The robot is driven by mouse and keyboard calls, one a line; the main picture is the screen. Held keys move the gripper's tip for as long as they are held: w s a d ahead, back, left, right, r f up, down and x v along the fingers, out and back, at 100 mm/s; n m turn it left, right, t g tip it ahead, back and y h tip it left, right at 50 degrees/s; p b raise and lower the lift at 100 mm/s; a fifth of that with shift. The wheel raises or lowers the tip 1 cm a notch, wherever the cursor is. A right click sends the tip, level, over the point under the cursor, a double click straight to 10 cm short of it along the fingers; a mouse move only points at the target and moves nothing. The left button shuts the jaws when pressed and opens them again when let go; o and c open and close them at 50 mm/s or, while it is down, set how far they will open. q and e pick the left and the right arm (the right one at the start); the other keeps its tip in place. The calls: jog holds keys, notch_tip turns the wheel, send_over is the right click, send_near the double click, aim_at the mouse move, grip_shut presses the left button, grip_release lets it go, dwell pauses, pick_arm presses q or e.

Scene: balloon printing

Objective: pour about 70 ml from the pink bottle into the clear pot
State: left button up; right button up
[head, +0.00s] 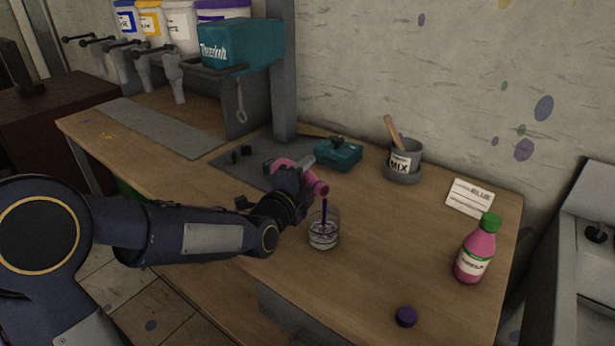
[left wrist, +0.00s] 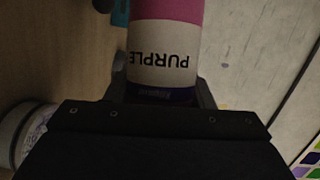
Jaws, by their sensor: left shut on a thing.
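My left gripper (head: 292,181) is shut on a pink bottle (head: 318,187), tilted over with its uncapped mouth above the clear pot (head: 323,238). A dark purple stream runs from the mouth down into the pot. The pot stands upright on the bench and has some contents low inside; the exact level cannot be read. In the left wrist view the held bottle (left wrist: 165,50) fills the middle, its label reading PURPLE upside down. My right gripper is not in view.
A second pink bottle (head: 474,252) with a green cap stands at the right. A purple cap (head: 405,316) lies at the front. A MIX cup (head: 403,160) with a stick, a white card (head: 470,197) and a teal device (head: 338,153) sit behind.

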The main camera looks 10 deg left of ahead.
pick_arm(q)
jog(key=shift+f+b, duration=0.3)
jog(key=shift+f, duration=0.15)
jog(key=shift+r, duration=0.2)
dwell(0.4)
jog(key=shift+s+m+b, duration=0.1)
jog(key=shift+m+b, duration=0.2)
jog(key=shift+b, duration=0.3)
dwell(0.6)
jog(key=shift+r, duration=0.1)
jog(key=shift+r+p, duration=0.3)
jog(key=shift+p, duration=0.2)
jog(key=shift+w+r+n+g+p, duration=0.2)
jog(key=shift+n+p, duration=0.1)
jog(key=shift+n, duration=0.2)
jog(key=shift+w+r+n+g+p, duration=0.1)
jog(key=shift+w+n+p, duration=0.15)
jog(key=shift+n, duration=0.25)
jog(key=shift+s+f, duration=0.1)
jog(key=shift+s, duration=0.05)
